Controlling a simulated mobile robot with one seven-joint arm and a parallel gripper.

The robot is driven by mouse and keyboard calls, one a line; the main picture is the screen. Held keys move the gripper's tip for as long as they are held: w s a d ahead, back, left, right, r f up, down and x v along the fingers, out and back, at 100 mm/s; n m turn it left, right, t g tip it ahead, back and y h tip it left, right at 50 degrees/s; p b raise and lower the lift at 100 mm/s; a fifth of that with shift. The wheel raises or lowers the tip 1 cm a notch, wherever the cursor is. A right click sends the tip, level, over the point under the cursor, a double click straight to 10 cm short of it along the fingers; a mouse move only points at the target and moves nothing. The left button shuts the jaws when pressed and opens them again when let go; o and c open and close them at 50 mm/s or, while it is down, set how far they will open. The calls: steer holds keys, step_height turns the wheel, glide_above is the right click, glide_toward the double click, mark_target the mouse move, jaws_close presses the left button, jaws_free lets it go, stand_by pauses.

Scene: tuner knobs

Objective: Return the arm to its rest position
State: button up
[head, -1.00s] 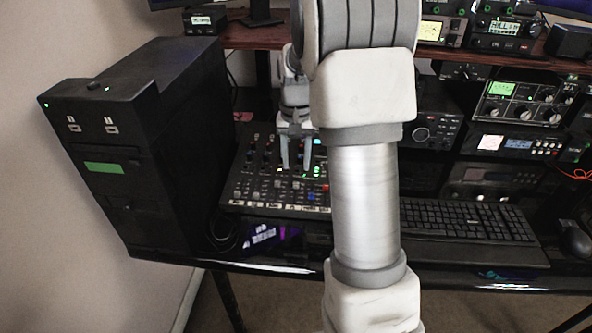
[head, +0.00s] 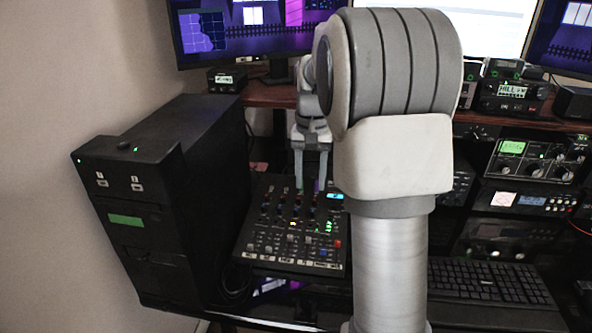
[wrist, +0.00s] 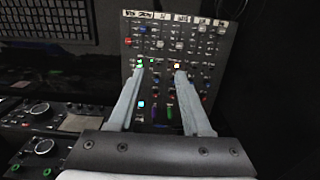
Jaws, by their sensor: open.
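My gripper (head: 311,168) is above the far part of the mixer panel in the head view, pointing down, with its two fingers apart and nothing between them. In the wrist view my gripper (wrist: 160,72) also shows open, its fingers over the panel. The mixer panel (head: 290,258) is black, with rows of knobs, buttons and small lit lights. It also shows in the wrist view (wrist: 180,28). I cannot tell the exact gap between fingertips and knobs. My arm hides the middle of the desk in the head view.
A black computer tower (head: 150,200) stands close left of the mixer. A keyboard (head: 490,282) lies to the right. Radio units (head: 530,160) are stacked at the right. A wooden shelf (head: 270,95) with monitors (head: 235,25) above it runs behind the gripper.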

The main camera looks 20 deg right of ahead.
steer(key=s+a+r+n+t+p, duration=0.2)
steer(key=s+a+r+p, duration=0.4)
steer(key=s, duration=0.5)
steer(key=s+a+r+n+t+p, duration=0.3)
steer(key=s+a+r, duration=0.6)
steer(key=s, duration=0.3)
steer(key=r+n+p, duration=0.1)
steer(key=p, duration=0.1)
steer(key=shift+r+n+t+p, duration=0.25)
steer(key=shift+n+t+p, duration=0.05)
steer(key=shift+n+p, duration=0.1)
